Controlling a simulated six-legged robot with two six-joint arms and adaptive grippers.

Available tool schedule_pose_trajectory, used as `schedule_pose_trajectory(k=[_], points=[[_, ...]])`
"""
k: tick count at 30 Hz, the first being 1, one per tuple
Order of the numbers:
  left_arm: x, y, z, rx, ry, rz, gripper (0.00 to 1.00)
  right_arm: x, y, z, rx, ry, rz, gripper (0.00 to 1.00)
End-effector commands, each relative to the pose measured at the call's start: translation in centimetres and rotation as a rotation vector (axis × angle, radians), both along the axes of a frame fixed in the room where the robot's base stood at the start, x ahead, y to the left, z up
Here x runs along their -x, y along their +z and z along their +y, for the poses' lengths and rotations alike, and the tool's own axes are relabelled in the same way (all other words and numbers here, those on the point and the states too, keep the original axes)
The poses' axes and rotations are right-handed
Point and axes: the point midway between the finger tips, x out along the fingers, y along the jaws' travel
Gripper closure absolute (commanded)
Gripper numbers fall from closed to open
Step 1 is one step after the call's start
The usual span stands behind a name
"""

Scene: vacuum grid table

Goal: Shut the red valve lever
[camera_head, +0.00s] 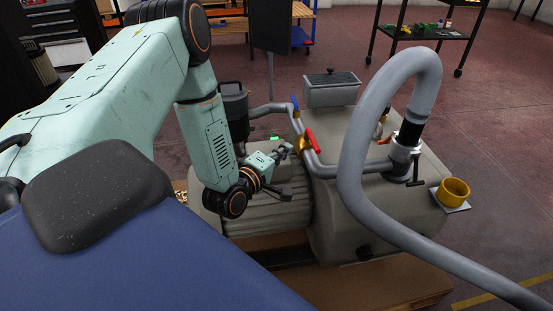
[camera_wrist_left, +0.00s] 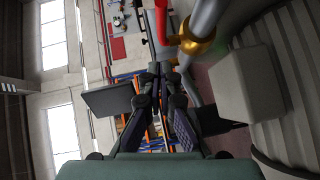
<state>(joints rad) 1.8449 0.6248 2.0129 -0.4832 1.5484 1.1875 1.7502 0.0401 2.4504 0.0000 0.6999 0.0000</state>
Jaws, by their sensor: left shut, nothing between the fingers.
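The red valve lever (camera_head: 313,141) slants beside a brass valve body (camera_head: 302,145) on the grey pipe above the vacuum pump. In the head view it lies roughly along the pipe. My left gripper (camera_head: 287,151) is shut and empty, just left of the valve. In the left wrist view the red lever (camera_wrist_left: 161,22) hangs from the top edge next to the brass valve (camera_wrist_left: 197,40). My left fingertips (camera_wrist_left: 158,70) are together below the lever's end in that picture. I cannot tell whether they touch it. My right gripper is out of view.
A blue lever (camera_head: 295,106) sits farther up the same pipe. A thick grey hose (camera_head: 352,150) arches over the pump's right side. A yellow cup (camera_head: 453,191) stands at the far right. A grey box (camera_head: 332,90) is behind the valve.

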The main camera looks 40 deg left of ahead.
Motion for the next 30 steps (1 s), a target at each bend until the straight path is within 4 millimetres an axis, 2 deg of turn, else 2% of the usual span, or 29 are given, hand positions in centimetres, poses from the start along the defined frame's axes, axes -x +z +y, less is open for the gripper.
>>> schedule_pose_trajectory(k=[4,12,19,30], points=[[-3.0,-0.5,0.2,-0.003,-0.002,-0.005,1.0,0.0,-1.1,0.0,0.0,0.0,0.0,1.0],[-5.4,-1.1,-1.8,-0.002,-0.002,-0.001,1.0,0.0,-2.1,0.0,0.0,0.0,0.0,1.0],[-6.2,-1.2,-2.2,0.0,0.001,0.001,1.0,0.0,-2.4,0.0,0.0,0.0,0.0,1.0],[-6.3,-1.1,-2.2,0.0,0.002,0.001,1.0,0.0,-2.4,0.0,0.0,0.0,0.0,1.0]])
